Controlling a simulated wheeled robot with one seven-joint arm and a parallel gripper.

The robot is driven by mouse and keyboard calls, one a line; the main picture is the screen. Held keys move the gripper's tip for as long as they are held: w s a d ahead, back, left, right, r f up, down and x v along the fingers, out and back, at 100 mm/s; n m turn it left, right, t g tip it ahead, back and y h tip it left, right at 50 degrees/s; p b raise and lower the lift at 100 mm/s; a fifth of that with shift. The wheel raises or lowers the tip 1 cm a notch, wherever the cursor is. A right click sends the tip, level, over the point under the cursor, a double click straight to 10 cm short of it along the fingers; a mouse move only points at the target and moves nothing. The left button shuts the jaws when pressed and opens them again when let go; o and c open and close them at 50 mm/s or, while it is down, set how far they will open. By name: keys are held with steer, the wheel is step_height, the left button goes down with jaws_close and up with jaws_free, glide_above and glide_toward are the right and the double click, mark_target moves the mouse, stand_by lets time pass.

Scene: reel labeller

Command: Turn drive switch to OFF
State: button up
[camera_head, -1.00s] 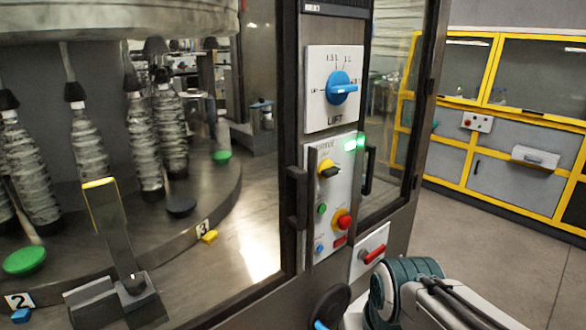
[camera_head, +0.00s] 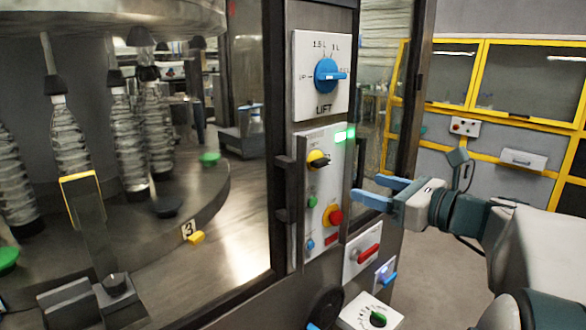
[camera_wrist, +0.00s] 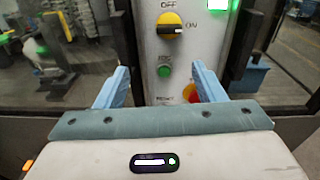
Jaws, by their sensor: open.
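The drive switch (camera_head: 318,160) appears to be the yellow rotary switch with a black handle, high on the white control panel (camera_head: 340,185). It also shows at the top of the wrist view (camera_wrist: 170,25), with OFF printed above it and ON to its right. Its handle points right, at ON. My gripper (camera_head: 366,188) is open and empty, to the right of the panel and lower than the switch, apart from it. In the wrist view its two blue fingers (camera_wrist: 160,70) are spread, with the switch beyond and above them.
A green button (camera_head: 312,202) and a red emergency button (camera_head: 335,217) sit below the switch. The blue LIFT knob (camera_head: 328,76) is above. Black door handles (camera_head: 283,187) stand out left of the panel. A red-handled switch (camera_head: 368,253) is lower right.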

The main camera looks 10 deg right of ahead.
mark_target(325, 162)
steer(key=shift+m+t, duration=0.4)
steer(key=shift+m, duration=0.1)
steer(key=x, duration=0.4)
steer(key=p+x, duration=0.1)
steer(key=x, duration=0.4)
steer(key=d+r+x, duration=0.1)
steer(key=x, duration=0.3)
steer(key=shift+w+a+p, duration=0.1)
steer(key=shift+w+p, duration=0.2)
steer(key=shift+w, duration=0.2)
steer(key=c, duration=1)
